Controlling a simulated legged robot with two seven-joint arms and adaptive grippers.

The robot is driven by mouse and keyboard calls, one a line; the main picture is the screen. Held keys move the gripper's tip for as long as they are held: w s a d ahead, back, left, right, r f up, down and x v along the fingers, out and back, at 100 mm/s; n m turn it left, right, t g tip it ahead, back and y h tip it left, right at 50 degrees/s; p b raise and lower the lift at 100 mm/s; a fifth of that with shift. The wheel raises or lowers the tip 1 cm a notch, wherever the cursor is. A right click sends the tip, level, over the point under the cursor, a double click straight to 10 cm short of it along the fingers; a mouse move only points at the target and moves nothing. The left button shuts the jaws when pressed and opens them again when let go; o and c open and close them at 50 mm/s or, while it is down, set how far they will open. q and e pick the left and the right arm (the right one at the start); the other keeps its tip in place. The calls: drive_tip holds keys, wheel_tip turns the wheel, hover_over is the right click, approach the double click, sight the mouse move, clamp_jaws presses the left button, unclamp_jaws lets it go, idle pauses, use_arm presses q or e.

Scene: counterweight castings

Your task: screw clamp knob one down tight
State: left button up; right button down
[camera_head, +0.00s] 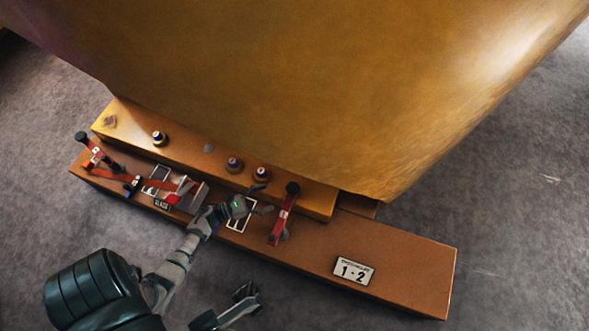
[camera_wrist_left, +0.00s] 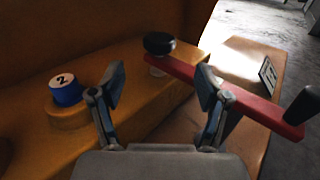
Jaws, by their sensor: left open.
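A red clamp bar (camera_head: 283,219) with a black knob (camera_head: 293,188) stands at the right part of the orange ledge. A second red clamp with a black knob (camera_head: 81,137) is at the far left end. I cannot read which knob is number one. My left gripper (camera_head: 266,199) is open and empty, just left of the right clamp.
A blue cap marked 2 (camera_wrist_left: 66,90) sits on a round boss left of the fingers. Several capped bosses (camera_head: 234,163) line the ledge. A huge yellow casting (camera_head: 320,90) rises behind. A "1-2" plate (camera_head: 353,270) is on the clear right end of the base.

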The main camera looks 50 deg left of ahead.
sight(293, 188)
use_arm(q)
drive_tip(key=b+x, duration=0.1)
drive_tip(key=x, duration=0.9)
drive_tip(key=shift+w+d, duration=0.15)
drive_tip(key=shift+w, duration=0.2)
